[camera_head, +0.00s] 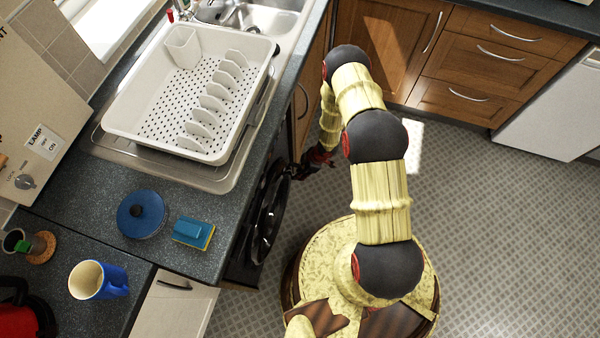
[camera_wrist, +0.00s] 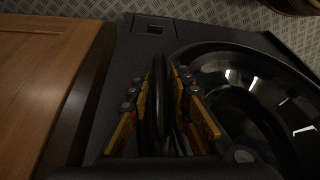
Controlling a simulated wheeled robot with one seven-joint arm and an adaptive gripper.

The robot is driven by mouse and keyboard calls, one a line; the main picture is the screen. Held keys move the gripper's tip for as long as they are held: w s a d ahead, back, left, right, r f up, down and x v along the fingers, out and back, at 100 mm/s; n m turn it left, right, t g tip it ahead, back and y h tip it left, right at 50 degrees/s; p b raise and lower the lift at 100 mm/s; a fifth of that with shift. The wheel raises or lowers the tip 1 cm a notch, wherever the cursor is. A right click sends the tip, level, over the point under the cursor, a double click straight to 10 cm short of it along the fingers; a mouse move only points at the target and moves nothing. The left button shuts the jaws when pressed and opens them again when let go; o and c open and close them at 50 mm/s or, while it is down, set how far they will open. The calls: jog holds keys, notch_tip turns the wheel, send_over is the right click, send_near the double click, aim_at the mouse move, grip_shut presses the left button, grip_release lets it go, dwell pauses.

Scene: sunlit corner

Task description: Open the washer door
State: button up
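The black washer (camera_head: 240,262) stands under the counter. Its round dark door (camera_head: 268,212) faces the floor area on the right. In the wrist view the door's glossy ring (camera_wrist: 292,82) fills the right side. My gripper (camera_head: 300,170) is low beside the washer front, near the door's far edge. In the wrist view the two orange-padded fingers of my gripper (camera_wrist: 161,78) are apart, one on each side of a dark curved piece, which looks like the door's rim or handle. Whether they press on it is too dark to tell. The door looks shut or nearly so.
The counter edge (camera_head: 222,215) overhangs beside my arm. Wooden cabinets (camera_head: 385,45) stand at the back. The tiled floor (camera_head: 490,220) on the right is clear.

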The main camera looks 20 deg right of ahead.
grip_shut()
dwell(0.6)
